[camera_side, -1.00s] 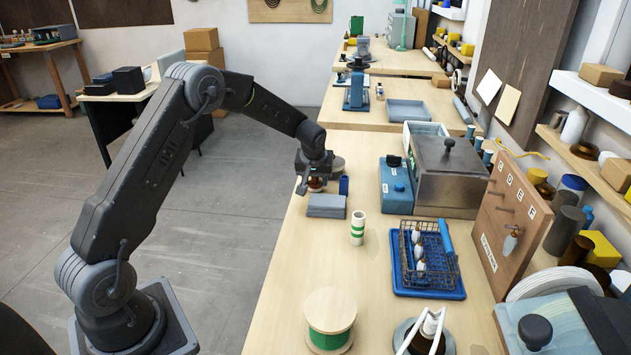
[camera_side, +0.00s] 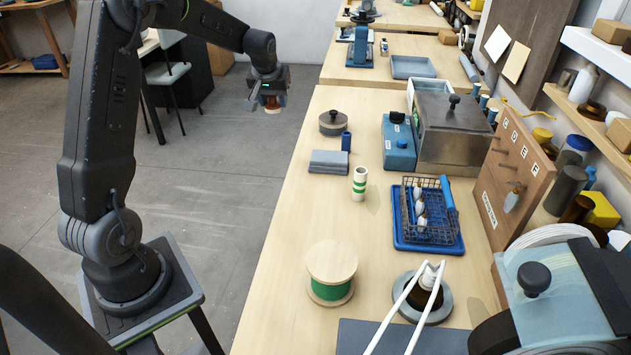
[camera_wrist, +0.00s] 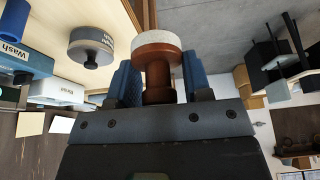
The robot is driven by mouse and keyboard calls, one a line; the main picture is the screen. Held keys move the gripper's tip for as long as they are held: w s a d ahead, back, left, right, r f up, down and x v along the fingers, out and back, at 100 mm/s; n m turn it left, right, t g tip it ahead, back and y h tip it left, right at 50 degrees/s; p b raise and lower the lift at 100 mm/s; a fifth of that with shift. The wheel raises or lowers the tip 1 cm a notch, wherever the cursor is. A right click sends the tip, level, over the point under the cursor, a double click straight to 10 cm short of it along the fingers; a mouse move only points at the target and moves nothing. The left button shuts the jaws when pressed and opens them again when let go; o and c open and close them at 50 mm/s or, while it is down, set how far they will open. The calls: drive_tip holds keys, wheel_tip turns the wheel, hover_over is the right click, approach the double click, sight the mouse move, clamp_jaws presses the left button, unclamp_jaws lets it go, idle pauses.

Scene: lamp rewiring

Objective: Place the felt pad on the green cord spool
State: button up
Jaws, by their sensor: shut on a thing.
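My gripper (camera_side: 270,101) is shut on a brown knobbed piece with a pale disc on its end, which looks like the felt pad (camera_side: 272,110). In the wrist view, the pad (camera_wrist: 158,42) sits between the blue fingers of my gripper (camera_wrist: 160,82), its pale disc facing away from the palm. My gripper is in the air, left of the table's edge in the side view. The green cord spool (camera_side: 331,274) stands upright on the near part of the table, with pale wooden flanges and a bare top. The spool does not show in the wrist view.
A wire basket (camera_side: 427,215) is right. A bottle with white tongs (camera_side: 425,298) stands right of the spool.

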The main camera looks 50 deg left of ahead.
drive_tip(key=s+d+r+m+h, duration=0.1)
drive_tip(key=s+d+r+m, duration=0.2)
drive_tip(key=d, duration=0.6)
drive_tip(key=s+d+r+m+t+h, duration=0.1)
drive_tip(key=s+d+r+m, duration=0.15)
drive_tip(key=d, duration=0.55)
drive_tip(key=s+d+r+m+h, duration=0.1)
drive_tip(key=s+d+r+m, duration=0.2)
drive_tip(key=d, duration=0.6)
drive_tip(key=m+h, duration=0.2)
drive_tip(key=m, duration=0.3)
hover_over(346, 257)
drive_tip(key=s+a, duration=0.1)
wheel_tip(346, 257, down, 7)
drive_tip(key=shift+s+a+r, duration=0.1)
drive_tip(key=shift+s+a, duration=0.05)
drive_tip(key=shift+d+f, duration=0.2)
drive_tip(key=shift+d, duration=0.1)
drive_tip(key=shift+f, duration=2.05)
